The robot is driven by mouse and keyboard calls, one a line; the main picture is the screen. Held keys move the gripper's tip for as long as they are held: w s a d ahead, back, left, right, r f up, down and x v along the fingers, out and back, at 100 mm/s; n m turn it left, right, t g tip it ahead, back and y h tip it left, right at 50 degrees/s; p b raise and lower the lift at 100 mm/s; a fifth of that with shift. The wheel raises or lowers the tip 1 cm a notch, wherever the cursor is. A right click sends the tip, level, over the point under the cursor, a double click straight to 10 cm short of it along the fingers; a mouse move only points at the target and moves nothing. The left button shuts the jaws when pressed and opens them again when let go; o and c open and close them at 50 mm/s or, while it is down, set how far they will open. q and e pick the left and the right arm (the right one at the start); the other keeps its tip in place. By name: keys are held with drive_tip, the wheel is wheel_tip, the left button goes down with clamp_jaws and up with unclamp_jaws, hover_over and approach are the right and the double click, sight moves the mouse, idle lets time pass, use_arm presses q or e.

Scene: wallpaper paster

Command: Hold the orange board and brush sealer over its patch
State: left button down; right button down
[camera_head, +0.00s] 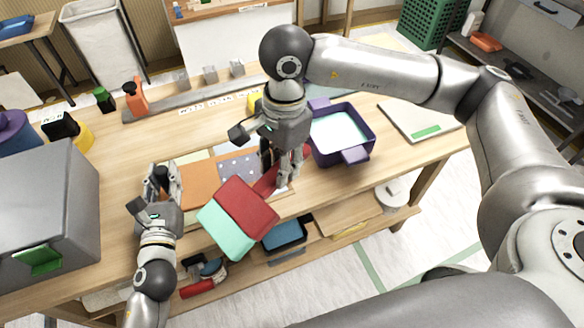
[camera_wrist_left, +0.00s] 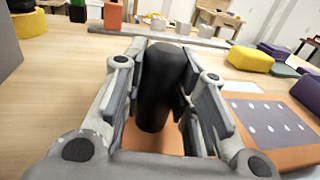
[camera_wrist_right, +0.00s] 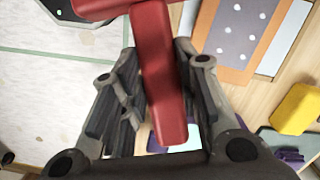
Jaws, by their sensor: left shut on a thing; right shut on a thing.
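The orange board (camera_head: 197,187) lies on the table with a grey-purple, white-dotted patch (camera_head: 236,165) on it. The patch also shows in the left wrist view (camera_wrist_left: 268,121) and the right wrist view (camera_wrist_right: 238,28). My left gripper (camera_head: 162,180) is shut on a black upright handle (camera_wrist_left: 156,88) at the board's left end. My right gripper (camera_head: 283,170) is shut on the red handle (camera_wrist_right: 164,85) of a brush. The brush's red head (camera_head: 247,207) and mint part (camera_head: 226,231) hang near the table's front edge, apart from the patch. My right gripper hides part of the board.
A purple tray (camera_head: 363,130) with pale blue content stands right of my right gripper. A yellow block (camera_wrist_right: 297,108) is behind the board. A grey box (camera_head: 45,205) stands at the left. A pale panel (camera_head: 420,117) lies at the right. A lower shelf (camera_head: 340,215) holds several items.

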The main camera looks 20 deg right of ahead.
drive_tip(key=w+a+r+n+y, duration=0.4)
drive_tip(key=w+a+r+n, duration=0.1)
drive_tip(key=n, duration=1)
drive_tip(key=w+a+r+n+t+y, duration=0.1)
drive_tip(key=w+a+r+n+y, duration=0.4)
drive_tip(key=r+n, duration=0.5)
drive_tip(key=shift+w+a+n, duration=0.7)
drive_tip(key=shift+a+n, duration=0.2)
drive_tip(key=shift+n, duration=2.1)
drive_tip(key=shift+r, duration=0.1)
wheel_tip(320, 180, down, 6)
drive_tip(key=shift+f, duration=0.25)
drive_tip(key=shift+f, duration=1.3)
